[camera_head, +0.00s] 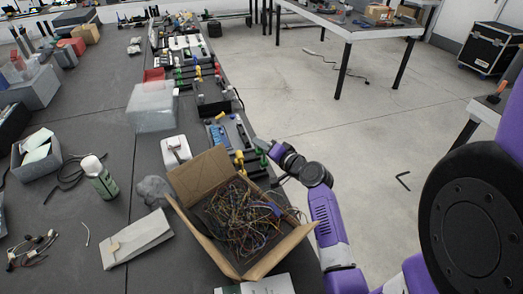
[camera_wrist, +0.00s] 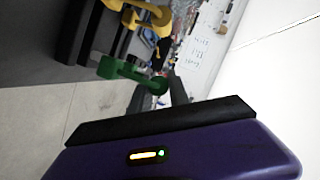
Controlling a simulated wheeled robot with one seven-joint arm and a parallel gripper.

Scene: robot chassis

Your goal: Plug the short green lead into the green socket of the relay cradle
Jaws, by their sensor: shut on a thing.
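My gripper (camera_head: 267,148) is at the right edge of the long bench, beside a dark device with a grey top, which looks like the relay cradle (camera_head: 234,132). In the wrist view a green piece (camera_wrist: 125,69), which looks like the short green lead, ends in a loop at my dark finger (camera_wrist: 178,92). My gripper is shut on it. Yellow pieces (camera_wrist: 145,17) of like shape stand just beyond it, by a black block (camera_wrist: 77,35). A bit of green (camera_head: 260,143) shows at my gripper in the head view. The green socket cannot be made out.
An open cardboard box (camera_head: 205,173) of tangled wires stands close to my arm. A white box (camera_head: 175,150) and a clear bin (camera_head: 152,106) are to the left. Other devices line the bench's far edge. Open floor (camera_head: 310,110) lies to the right.

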